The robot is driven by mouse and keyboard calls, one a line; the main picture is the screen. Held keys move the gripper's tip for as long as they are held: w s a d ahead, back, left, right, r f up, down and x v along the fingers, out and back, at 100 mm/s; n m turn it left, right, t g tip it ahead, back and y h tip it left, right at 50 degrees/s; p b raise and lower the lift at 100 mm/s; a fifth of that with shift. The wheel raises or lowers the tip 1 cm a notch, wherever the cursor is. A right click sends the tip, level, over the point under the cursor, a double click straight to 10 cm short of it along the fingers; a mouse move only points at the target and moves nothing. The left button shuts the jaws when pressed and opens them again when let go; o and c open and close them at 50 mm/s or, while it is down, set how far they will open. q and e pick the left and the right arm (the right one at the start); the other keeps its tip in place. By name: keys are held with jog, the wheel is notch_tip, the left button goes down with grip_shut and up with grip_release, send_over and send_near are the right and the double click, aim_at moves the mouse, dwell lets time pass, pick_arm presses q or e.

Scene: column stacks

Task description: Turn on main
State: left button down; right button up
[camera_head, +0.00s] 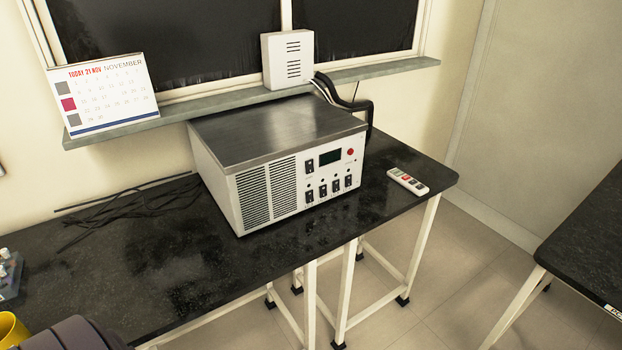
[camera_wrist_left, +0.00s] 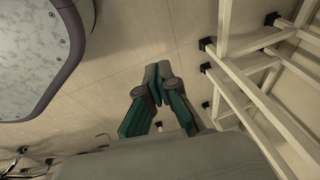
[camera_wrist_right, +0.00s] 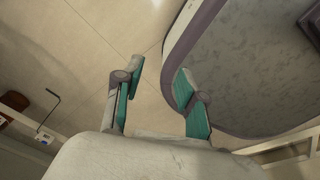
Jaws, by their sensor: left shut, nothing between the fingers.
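A grey and white power unit (camera_head: 285,165) stands on the black table in the head view. Its front panel has vents on the left, a small dark display (camera_head: 330,157), a red round button or light (camera_head: 350,152) and several black switches (camera_head: 329,188). The labels are too small to read, so I cannot tell which one is main. My left gripper (camera_wrist_left: 157,73) is shut and empty above the floor in the left wrist view. My right gripper (camera_wrist_right: 160,65) is open and empty in the right wrist view. Neither gripper shows near the unit in the head view.
A white remote (camera_head: 408,181) lies right of the unit. Black cables (camera_head: 130,208) lie to its left. A calendar (camera_head: 103,95) and a white box (camera_head: 287,60) stand on the windowsill. A second black table (camera_head: 590,235) is at right.

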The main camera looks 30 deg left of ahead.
aim_at(314, 171)
pick_arm(q)
jog(key=w+a+r+m+t+y, duration=0.1)
jog(key=w+a+r+m+t, duration=0.15)
jog(key=w+r, duration=0.85)
jog(key=w+a+r+m+t+y, duration=0.1)
jog(key=w+a+r+t, duration=0.15)
jog(key=w+r, duration=0.9)
jog(key=w+a+r+m+t+y, duration=0.1)
jog(key=w+r+t, duration=0.1)
jog(key=r, duration=0.8)
jog(key=w+a+r+m+t+y+b, duration=0.1)
jog(key=w+r, duration=0.3)
jog(key=r, duration=0.7)
jog(key=w+a+r+m+t+y, duration=0.1)
jog(key=w+r+t, duration=0.3)
jog(key=r, duration=0.6)
jog(key=shift+a+r+m+y, duration=0.4)
jog(key=shift+a+m, duration=0.25)
jog(key=shift+a, duration=0.25)
pick_arm(e)
jog(key=shift+a+f, duration=0.2)
jog(key=shift+f, duration=0.6)
pick_arm(q)
jog(key=shift+w, duration=0.1)
